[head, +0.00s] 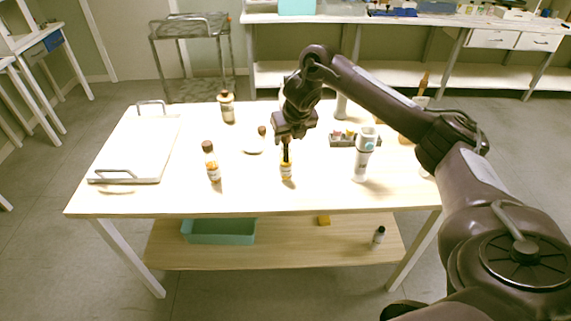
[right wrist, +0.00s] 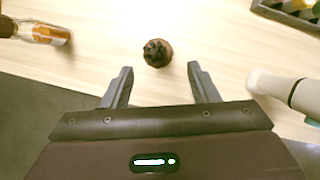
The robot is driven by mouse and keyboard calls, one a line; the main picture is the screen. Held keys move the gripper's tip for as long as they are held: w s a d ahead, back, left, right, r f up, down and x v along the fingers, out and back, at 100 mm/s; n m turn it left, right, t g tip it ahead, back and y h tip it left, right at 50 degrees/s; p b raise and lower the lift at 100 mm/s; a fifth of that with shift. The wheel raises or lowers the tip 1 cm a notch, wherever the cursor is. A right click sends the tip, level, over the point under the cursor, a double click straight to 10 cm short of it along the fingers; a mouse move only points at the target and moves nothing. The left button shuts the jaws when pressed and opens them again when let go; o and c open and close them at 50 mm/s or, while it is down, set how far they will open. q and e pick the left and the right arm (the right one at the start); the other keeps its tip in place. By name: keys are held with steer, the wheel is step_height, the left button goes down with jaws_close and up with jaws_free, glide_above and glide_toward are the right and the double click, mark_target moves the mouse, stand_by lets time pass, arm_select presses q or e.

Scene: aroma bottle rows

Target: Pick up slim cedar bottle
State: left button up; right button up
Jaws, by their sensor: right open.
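A slim bottle (head: 286,170) with a dark top and an amber and white label stands upright on the table, below my right gripper (head: 287,140). I cannot read its label, so I cannot confirm that it is the cedar one. In the right wrist view its round dark cap (right wrist: 157,53) shows from above, just ahead of and between the fingertips. There my right gripper (right wrist: 160,70) is open with nothing held. A similar brown-capped bottle (head: 212,163) stands to the left; a bottle with an orange label (right wrist: 45,33) shows at the upper left of the wrist view. My left gripper is not in view.
A white cylinder (head: 362,157) with a blue mark stands to the right. A dark divided tray (head: 343,140) lies behind it. Another brown bottle (head: 227,107) and a rounded white item (head: 252,147) stand farther back. A white tray (head: 148,155) with handles occupies the left side.

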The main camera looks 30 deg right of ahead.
mark_target(288, 141)
steer(key=x, duration=0.3)
steer(key=shift+p, duration=0.35)
steer(key=shift+w+f, duration=0.25)
steer(key=shift+f, duration=0.3)
steer(key=c, duration=0.9)
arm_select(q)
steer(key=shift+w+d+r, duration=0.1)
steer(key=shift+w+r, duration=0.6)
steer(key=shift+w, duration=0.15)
arm_select(e)
jaws_close()
